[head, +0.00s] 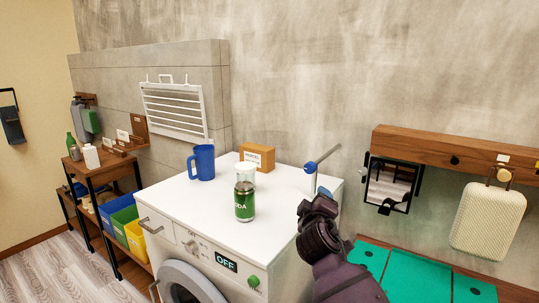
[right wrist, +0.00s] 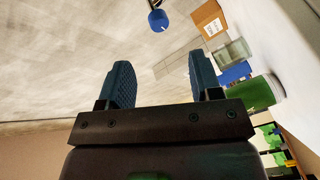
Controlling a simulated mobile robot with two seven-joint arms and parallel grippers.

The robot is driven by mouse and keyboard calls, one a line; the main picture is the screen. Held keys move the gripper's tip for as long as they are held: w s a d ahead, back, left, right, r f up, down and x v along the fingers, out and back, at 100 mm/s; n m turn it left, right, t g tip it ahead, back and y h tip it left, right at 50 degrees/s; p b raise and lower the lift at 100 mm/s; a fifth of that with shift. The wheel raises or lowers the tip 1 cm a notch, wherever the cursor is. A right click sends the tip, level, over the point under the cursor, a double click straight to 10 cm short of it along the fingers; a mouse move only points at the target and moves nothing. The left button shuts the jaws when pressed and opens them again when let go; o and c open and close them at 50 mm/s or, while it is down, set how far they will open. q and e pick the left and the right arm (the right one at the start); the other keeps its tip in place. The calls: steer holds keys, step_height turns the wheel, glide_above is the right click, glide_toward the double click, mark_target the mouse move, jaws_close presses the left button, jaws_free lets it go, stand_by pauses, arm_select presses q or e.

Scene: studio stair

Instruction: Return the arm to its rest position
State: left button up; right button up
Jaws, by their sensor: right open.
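My right arm (head: 340,270) comes up from the bottom of the head view, just right of the white washing machine (head: 160,195). Its gripper (head: 318,205) is beside the machine's right edge, partly hidden by the wrist. In the right wrist view the gripper (right wrist: 163,80) has its two blue fingers spread apart with nothing between them. It is open and empty. My left gripper is not in view.
A teal surface (head: 410,280) lies right of my arm, below a wooden rail (head: 455,153).

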steer(key=s+d+f+m+g+y, duration=0.1)
steer(key=s+d+f, duration=0.4)
steer(key=s+f, duration=0.6)
steer(key=s+d+f+m+g, duration=0.3)
steer(key=s+d+f+m, duration=0.2)
steer(key=s+f, duration=0.6)
steer(key=s+d+f+m+g+y, duration=0.1)
steer(key=s+d+f, duration=0.4)
steer(key=s+f, duration=0.6)
steer(key=s+m+g, duration=0.1)
steer(key=s+m, duration=0.1)
steer(key=s, duration=0.4)
steer(key=shift+s+d+f+y+b, duration=0.2)
steer(key=shift+d+y+b, duration=0.1)
steer(key=shift+b, duration=0.1)
